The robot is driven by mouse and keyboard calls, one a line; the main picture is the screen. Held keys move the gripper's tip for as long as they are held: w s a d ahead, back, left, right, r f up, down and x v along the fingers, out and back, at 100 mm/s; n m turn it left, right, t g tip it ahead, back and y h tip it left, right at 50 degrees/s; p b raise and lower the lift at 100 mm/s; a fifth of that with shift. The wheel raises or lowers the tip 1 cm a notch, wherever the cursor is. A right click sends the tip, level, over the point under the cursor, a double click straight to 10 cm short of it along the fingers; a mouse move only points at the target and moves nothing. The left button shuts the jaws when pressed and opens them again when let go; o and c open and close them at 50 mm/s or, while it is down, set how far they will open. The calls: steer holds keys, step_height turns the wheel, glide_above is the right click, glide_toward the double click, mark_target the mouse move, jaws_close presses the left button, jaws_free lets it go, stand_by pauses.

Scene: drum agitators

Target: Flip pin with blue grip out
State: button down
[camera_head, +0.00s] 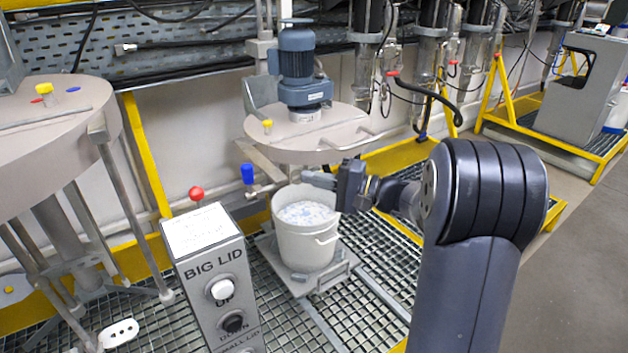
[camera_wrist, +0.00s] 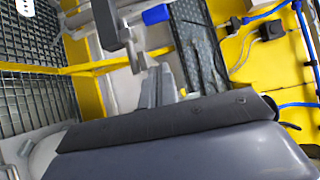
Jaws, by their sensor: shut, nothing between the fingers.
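The pin with the blue grip (camera_head: 248,173) stands upright left of the white bucket in the head view, at the end of a short metal bar. In the wrist view the blue grip (camera_wrist: 156,14) lies near the top edge, beside a grey metal bracket. My gripper (camera_head: 308,178) is above the bucket's right rim, with its fingers pointing left toward the pin. It is shut and empty, and apart from the blue grip. In the wrist view my gripper's fingers (camera_wrist: 158,78) are close together, below the grip.
The white bucket (camera_head: 306,246) with pale contents stands on a plate on the grating. Above it hangs a round lid (camera_head: 306,132) with a blue motor (camera_head: 298,62). A BIG LID button box (camera_head: 213,268) with a red knob stands in front left.

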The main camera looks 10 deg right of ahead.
steer(key=a, duration=0.3)
steer(key=w+a, duration=0.1)
steer(key=a, duration=0.1)
steer(key=w+a, duration=0.1)
steer(key=a, duration=0.2)
steer(key=shift+w+a+r+b, duration=0.15)
steer(key=shift+w+a+b, duration=0.1)
steer(key=shift+a+b, duration=0.1)
steer(key=shift+a, duration=0.35)
steer(key=shift+s, duration=0.1)
steer(key=s+a+b, duration=0.2)
steer(key=a+b, duration=0.2)
steer(key=a, duration=0.1)
steer(key=shift+s+a, duration=0.15)
steer(key=shift+a, duration=0.15)
